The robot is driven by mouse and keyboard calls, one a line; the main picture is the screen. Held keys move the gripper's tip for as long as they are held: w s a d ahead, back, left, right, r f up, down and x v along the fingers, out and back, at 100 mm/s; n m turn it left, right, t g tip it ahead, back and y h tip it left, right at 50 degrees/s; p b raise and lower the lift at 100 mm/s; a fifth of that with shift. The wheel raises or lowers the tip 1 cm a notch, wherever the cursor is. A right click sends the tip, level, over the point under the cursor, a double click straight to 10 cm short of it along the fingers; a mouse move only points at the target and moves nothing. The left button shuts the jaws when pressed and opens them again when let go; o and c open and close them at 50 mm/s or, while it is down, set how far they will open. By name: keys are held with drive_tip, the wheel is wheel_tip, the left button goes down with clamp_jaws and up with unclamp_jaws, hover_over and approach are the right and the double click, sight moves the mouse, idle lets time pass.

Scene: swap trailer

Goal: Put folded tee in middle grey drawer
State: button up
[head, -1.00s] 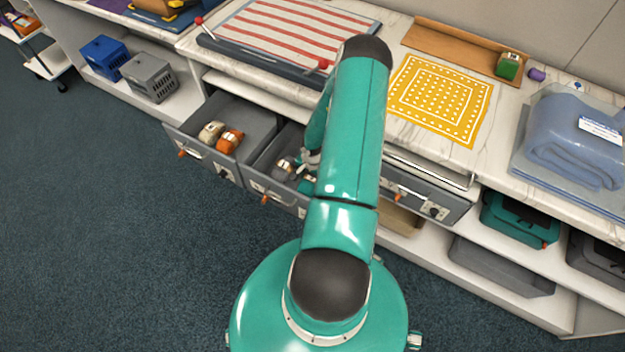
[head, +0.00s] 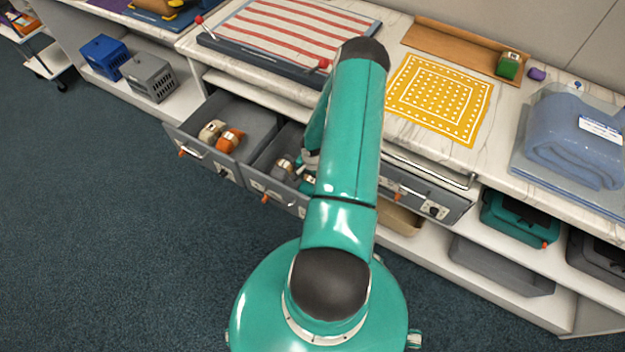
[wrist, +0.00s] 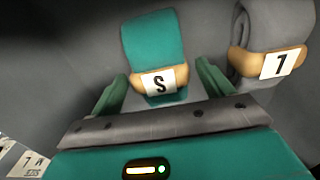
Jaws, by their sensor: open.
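The middle grey drawer (head: 272,189) is pulled out beneath the counter. A teal folded cloth (wrist: 152,45) with a tan band and an "S" tag lies on the grey drawer floor in the wrist view. It is probably the folded tee. My gripper (wrist: 161,74) is open, with one teal finger on each side of the cloth's banded end; I cannot tell whether they touch it. A grey rolled cloth (wrist: 268,30) tagged "7" lies just right of the right finger. In the head view my arm hides most of the gripper and the drawer's right part.
The left grey drawer (head: 203,163) is open and holds a tan and an orange roll (head: 229,140). A blue folded cloth (head: 570,140) and a yellow patterned cloth (head: 440,97) lie on the counter. Open carpet is at left.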

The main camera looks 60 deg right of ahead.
sight(312, 180)
wheel_tip(312, 180, up, 11)
drive_tip(key=w+r+n+t+h, duration=0.3)
drive_tip(key=w+r+n+t, duration=0.1)
drive_tip(key=w+r, duration=0.85)
drive_tip(key=w+a+r+n+t+y, duration=0.1)
drive_tip(key=w+a+r+n+t, duration=0.2)
drive_tip(key=a+r, duration=0.45)
drive_tip(key=w+a+r+n+t, duration=0.15)
drive_tip(key=w+a+r, duration=0.3)
drive_tip(key=r, duration=0.55)
drive_tip(key=s+a+r+n+y, duration=0.25)
drive_tip(key=a+r, duration=0.35)
drive_tip(key=a, duration=0.4)
drive_tip(key=s+a+r+n+y, duration=0.1)
drive_tip(key=s+a+r+n, duration=0.3)
drive_tip(key=a+r, duration=0.45)
drive_tip(key=s+a+r+n+g, duration=0.1)
drive_tip(key=s+a, duration=0.2)
drive_tip(key=s, duration=0.5)
drive_tip(key=s+a+r+n+g+h, duration=0.1)
drive_tip(key=s+a+g, duration=0.1)
drive_tip(key=s, duration=0.6)
drive_tip(key=shift+a+r, duration=0.25)
drive_tip(key=shift+a, duration=0.25)
